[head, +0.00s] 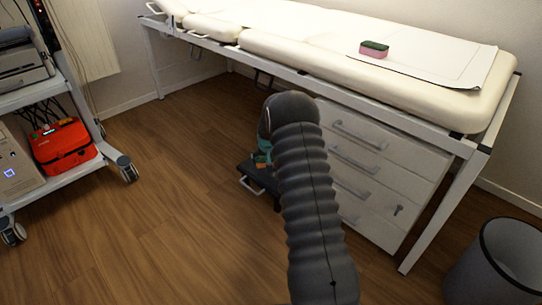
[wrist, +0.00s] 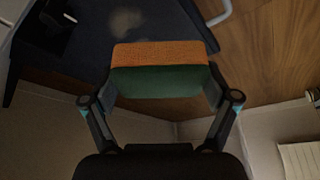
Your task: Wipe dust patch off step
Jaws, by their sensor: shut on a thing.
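My gripper (wrist: 160,88) is shut on an orange and green sponge (wrist: 160,57), gripped at both ends. In the wrist view the dark step (wrist: 85,55) lies beyond the sponge at upper left. A pale, blurred dust patch (wrist: 125,18) shows on its top, just beyond the sponge and slightly left. I cannot tell whether the sponge touches the step. In the head view the step (head: 250,170) stands on the floor by the drawers, with its pale metal handle facing left. My arm hides much of the step and most of the gripper there.
A white drawer cabinet (head: 372,180) stands right beside the step, under the padded couch (head: 290,45). A pink and green sponge (head: 374,50) lies on the couch paper. A grey bin (head: 500,262) stands right. Floor left of the step is clear.

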